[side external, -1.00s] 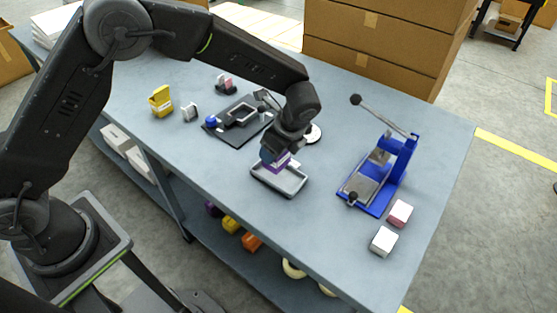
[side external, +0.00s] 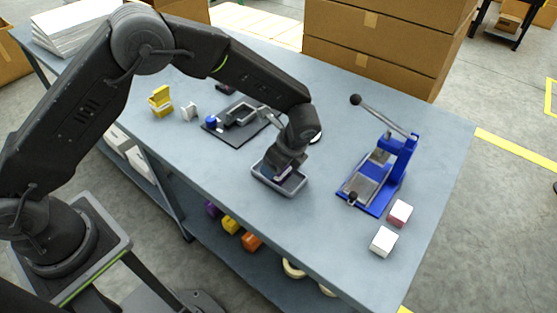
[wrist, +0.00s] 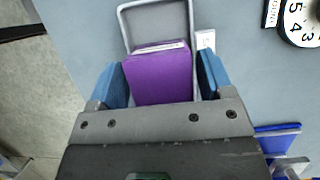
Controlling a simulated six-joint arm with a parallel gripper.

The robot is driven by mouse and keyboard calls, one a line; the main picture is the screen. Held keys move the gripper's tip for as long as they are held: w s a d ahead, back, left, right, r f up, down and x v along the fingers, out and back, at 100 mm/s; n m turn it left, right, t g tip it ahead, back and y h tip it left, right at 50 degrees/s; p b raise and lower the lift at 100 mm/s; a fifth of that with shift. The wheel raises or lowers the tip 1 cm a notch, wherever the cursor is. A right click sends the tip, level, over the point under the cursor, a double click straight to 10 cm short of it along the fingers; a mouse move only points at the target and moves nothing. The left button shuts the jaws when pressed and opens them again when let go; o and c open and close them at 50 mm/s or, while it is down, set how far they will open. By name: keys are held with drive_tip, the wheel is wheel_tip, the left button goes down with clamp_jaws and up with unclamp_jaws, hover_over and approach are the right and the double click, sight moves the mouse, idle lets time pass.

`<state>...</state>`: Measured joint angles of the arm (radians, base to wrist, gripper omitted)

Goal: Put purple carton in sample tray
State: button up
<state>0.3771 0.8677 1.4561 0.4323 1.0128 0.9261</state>
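The purple carton (wrist: 160,75) lies inside the grey sample tray (wrist: 122,25), as the wrist view shows. A pale strip runs along its far edge. In the side view the tray (side external: 299,187) sits near the table's front edge, and my gripper mostly hides the carton. My gripper (wrist: 165,78) points down into the tray, with one blue finger on each side of the carton. Narrow gaps show beside the carton, so the fingers look slightly open around it. The carton's lower end is hidden behind the gripper body.
A blue press with a lever (side external: 378,180) stands right of the tray. A black fixture (side external: 238,120) and a yellow holder (side external: 160,101) are to the left. A round dial (wrist: 300,22) lies near the tray.

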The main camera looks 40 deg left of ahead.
drive_tip(key=shift+o, duration=0.8)
drive_tip(key=v, duration=1.2)
drive_tip(key=shift+r, duration=0.2)
